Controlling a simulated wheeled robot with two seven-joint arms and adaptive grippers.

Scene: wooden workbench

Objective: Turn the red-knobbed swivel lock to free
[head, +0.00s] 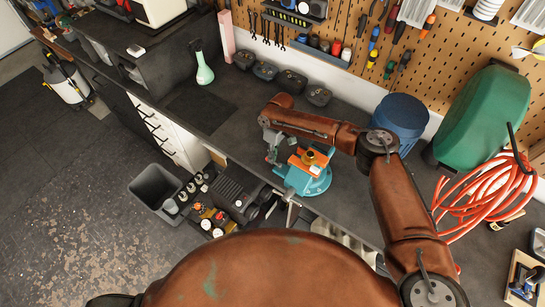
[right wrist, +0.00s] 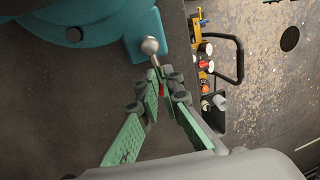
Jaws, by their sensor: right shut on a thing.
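The teal vise (head: 305,183) with its orange top stands at the bench's front edge. Its teal base (right wrist: 95,25) fills the top left of the right wrist view. A metal rod with a ball end (right wrist: 150,46) shows beside the base, just ahead of my fingertips. My right gripper (right wrist: 160,78) has its green-padded fingers closed together, with a small patch of the red knob (right wrist: 161,89) visible between them. The fingers hide most of the knob and its lever. In the head view my right gripper (head: 272,154) is at the vise's left side. My left gripper is out of view.
A green bottle (head: 204,72) and several dark cases (head: 290,83) stand along the bench. A blue round container (head: 400,117) and an orange hose (head: 475,195) are to the right. Below the front edge is a grey bin (head: 155,187). Bench left of the vise is fairly clear.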

